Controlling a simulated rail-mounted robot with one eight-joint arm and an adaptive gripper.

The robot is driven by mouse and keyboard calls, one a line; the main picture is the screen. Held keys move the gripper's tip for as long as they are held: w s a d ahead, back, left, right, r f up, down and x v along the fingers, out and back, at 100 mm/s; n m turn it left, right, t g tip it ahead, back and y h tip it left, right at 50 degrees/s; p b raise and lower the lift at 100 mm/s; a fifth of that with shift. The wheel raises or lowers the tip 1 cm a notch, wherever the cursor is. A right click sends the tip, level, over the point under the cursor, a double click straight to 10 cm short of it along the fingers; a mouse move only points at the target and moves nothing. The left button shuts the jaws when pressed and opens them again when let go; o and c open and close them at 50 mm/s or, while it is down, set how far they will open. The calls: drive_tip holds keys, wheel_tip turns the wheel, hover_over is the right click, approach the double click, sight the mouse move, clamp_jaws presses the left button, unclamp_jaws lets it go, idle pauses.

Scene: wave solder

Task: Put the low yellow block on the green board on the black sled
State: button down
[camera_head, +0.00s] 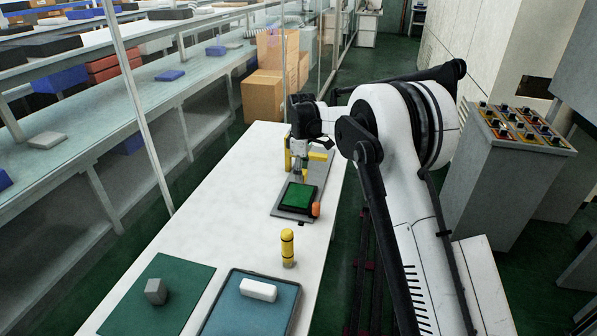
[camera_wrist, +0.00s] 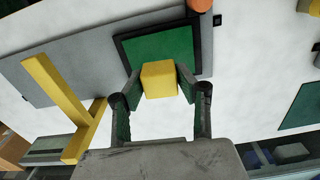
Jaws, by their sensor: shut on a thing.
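My gripper (camera_head: 299,174) is at the far end of the white table, just behind the green board in the head view. In the wrist view my gripper (camera_wrist: 158,88) is shut on the low yellow block (camera_wrist: 159,78), with one finger on each side. The green board (camera_head: 298,195) lies in the black sled (camera_wrist: 124,58), whose dark rim frames it. The board also shows in the wrist view (camera_wrist: 160,44). The block overlaps the sled's near edge there; I cannot tell its height above it. The block is not clear in the head view.
The sled sits on a grey plate (camera_head: 284,212). A yellow frame (camera_head: 318,156) stands close to my gripper, and an orange piece (camera_head: 316,209) is beside the sled.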

sight(299, 195)
drive_tip(key=shift+w+a+n, duration=0.15)
drive_tip(key=shift+a+n, duration=0.15)
drive_tip(key=shift+a, duration=0.25)
drive_tip(key=shift+d+f+b, duration=0.1)
drive_tip(key=shift+f+b, duration=0.05)
drive_tip(key=shift+b, duration=0.15)
drive_tip(key=shift+f+b, duration=1.85)
drive_tip(key=shift+f, duration=1.05)
drive_tip(key=shift+f+b, duration=0.3)
drive_tip(key=shift+f, duration=0.15)
drive_tip(key=c, duration=1.2)
unclamp_jaws()
drive_tip(key=shift+o, duration=0.2)
drive_tip(key=shift+r, duration=0.1)
wheel_tip(299, 195, up, 12)
drive_tip(key=shift+f, duration=0.1)
